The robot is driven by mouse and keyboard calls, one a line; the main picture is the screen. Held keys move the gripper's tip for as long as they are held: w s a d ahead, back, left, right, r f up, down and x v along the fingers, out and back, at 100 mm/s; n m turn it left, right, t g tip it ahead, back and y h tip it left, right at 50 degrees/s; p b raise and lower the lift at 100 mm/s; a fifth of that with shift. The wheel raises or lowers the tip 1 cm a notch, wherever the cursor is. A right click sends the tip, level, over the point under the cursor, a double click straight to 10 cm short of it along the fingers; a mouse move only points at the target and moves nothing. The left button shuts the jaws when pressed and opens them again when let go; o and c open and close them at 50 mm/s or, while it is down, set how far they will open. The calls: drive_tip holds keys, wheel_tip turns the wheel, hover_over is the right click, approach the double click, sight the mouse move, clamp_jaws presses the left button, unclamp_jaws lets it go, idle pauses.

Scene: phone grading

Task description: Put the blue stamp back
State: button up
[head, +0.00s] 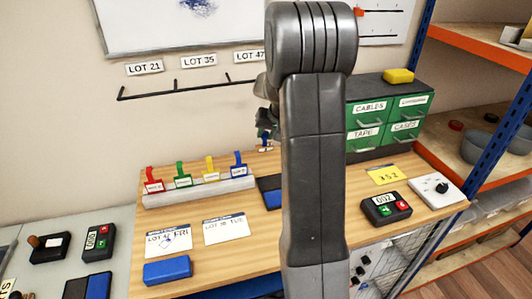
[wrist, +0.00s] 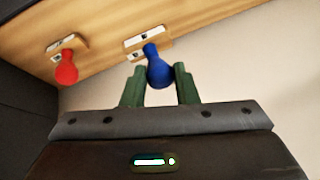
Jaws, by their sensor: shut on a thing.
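The blue stamp (wrist: 159,70) has a round blue knob, and my gripper (wrist: 160,84) is shut on it, with a green finger on each side. A tan and white block shows beyond the knob; I cannot tell whether it touches the wooden surface. In the head view my arm hides most of the gripper, and a small blue and white piece (head: 264,138) shows beside the arm, above the workbench (head: 260,253). A red-knobbed stamp (wrist: 66,68) is left of the blue one in the wrist view.
A grey rack (head: 200,192) holds red, green, yellow and blue labelled pieces. A blue block (head: 168,270) and paper cards lie in front. Green drawers (head: 387,120) stand right, with a keypad device (head: 386,208) nearer. A dark wall rail (head: 190,89) is behind.

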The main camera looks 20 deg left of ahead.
sight(267, 147)
drive_tip(key=shift+f, duration=3.2)
drive_tip(key=o, duration=0.8)
drive_tip(key=shift+r+p, duration=0.15)
drive_tip(key=shift+p, duration=0.2)
drive_tip(key=shift+r, duration=0.15)
drive_tip(key=b+v, duration=0.2)
drive_tip(key=v, duration=0.9)
drive_tip(key=shift+s+d+r, duration=0.15)
drive_tip(key=shift+d+r, duration=0.1)
drive_tip(key=shift+d, duration=0.05)
